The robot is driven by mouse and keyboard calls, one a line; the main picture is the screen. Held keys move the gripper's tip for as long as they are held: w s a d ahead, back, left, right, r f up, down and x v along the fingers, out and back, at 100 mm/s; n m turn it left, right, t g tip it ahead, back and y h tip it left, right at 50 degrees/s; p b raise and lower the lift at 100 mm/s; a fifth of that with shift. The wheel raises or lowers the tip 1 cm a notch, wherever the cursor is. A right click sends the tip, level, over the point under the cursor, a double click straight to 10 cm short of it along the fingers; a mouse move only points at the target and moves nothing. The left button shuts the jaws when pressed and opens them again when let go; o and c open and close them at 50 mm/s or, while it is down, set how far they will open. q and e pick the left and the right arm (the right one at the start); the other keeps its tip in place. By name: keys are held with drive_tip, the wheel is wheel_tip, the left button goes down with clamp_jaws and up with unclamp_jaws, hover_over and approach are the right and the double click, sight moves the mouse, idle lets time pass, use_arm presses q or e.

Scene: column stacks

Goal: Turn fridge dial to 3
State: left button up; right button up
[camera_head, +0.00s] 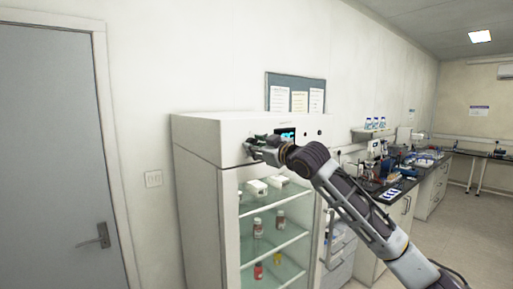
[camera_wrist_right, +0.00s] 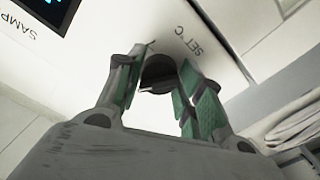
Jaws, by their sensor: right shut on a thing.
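The white fridge (camera_head: 210,130) stands against the wall with a glass door and a control panel along its top front. My right gripper (camera_head: 250,147) is at the left part of this panel. In the right wrist view, the black round dial (camera_wrist_right: 158,74) sits under the "SET °C" lettering. The green-padded fingers of my right gripper (camera_wrist_right: 166,78) are on both sides of the dial and shut on it. The gripper hides the dial in the head view. The dial's number setting cannot be read. My left gripper is not in view.
A lit display (camera_head: 287,134) is right of the gripper on the panel. Bottles and boxes stand on shelves behind the glass door (camera_head: 275,235). A cluttered lab bench (camera_head: 405,187) is to the right. A grey door (camera_head: 50,150) is at the left.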

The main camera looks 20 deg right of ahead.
drive_tip(key=n, duration=0.6)
drive_tip(key=shift+n, duration=0.4)
drive_tip(key=o, duration=1)
drive_tip(key=shift+s, duration=0.1)
drive_tip(key=v, duration=1.1)
drive_tip(key=shift+s+d, duration=0.15)
drive_tip(key=shift+s, duration=0.25)
